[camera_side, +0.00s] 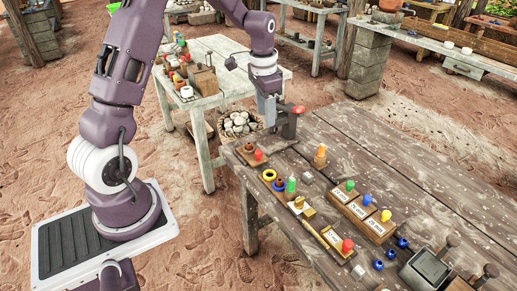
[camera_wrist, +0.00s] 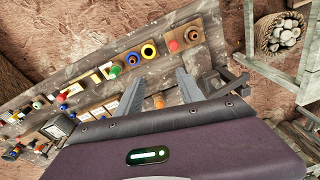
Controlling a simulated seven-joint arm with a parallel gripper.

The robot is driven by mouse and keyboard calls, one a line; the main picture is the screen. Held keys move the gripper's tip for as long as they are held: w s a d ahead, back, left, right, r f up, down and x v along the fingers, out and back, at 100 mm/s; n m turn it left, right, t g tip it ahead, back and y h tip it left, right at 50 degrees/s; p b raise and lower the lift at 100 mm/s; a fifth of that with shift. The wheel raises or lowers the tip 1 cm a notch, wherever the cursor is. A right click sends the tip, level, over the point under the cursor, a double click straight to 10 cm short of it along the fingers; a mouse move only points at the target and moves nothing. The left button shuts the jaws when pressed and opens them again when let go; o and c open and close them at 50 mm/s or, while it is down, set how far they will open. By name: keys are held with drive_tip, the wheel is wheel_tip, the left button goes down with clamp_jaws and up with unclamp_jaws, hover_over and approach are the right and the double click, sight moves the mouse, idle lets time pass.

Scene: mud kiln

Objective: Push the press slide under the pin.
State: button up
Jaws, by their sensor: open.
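The pin is not clear. My gripper (camera_wrist: 160,78) is open and empty, above the table beside the press.
Wooden blocks with coloured knobs (camera_side: 363,208) lie further right. A basket of stones (camera_side: 238,123) is on the ground behind the table. The table's far side has bare planks.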

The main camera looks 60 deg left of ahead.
drive_tip(key=g, duration=0.1)
hover_over(259, 151)
drive_tip(key=shift+m+h, duration=0.3)
wheel_tip(259, 151, down, 10)
drive_tip(key=shift+f, duration=0.25)
wheel_tip(259, 151, down, 7)
drive_tip(key=shift+f, duration=0.1)
clamp_jaws()
idle(0.4)
